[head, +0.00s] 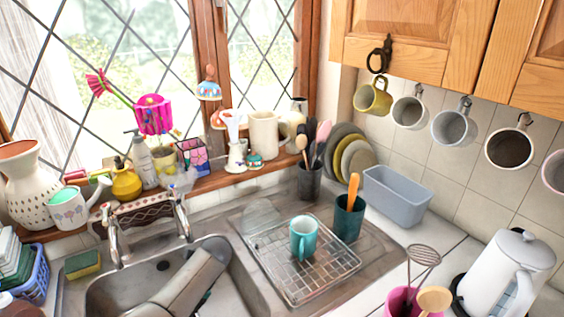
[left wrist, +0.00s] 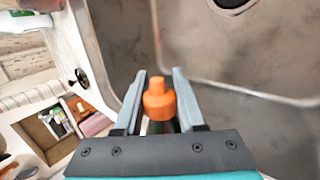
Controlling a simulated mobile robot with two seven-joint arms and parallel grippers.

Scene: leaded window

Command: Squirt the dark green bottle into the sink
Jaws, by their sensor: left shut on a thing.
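My left gripper (left wrist: 159,78) is shut on a bottle with an orange cap (left wrist: 158,101) in the left wrist view. Only the cap and a sliver of the dark body below it show between the fingers; the rest is hidden. The metal sink (left wrist: 215,55) lies beyond the cap, with its round dark drain at the top edge. In the head view my left arm reaches over the sink basin (head: 105,292), and the bottle cannot be made out clearly there. My right gripper is in neither view.
A tap (head: 182,212) stands behind the basin. A wire rack (head: 310,262) with a teal mug (head: 303,238) is right of it. A yellow sponge (head: 83,264) lies at the left. Bottles, pots and ornaments crowd the windowsill. A white kettle (head: 505,272) stands at right.

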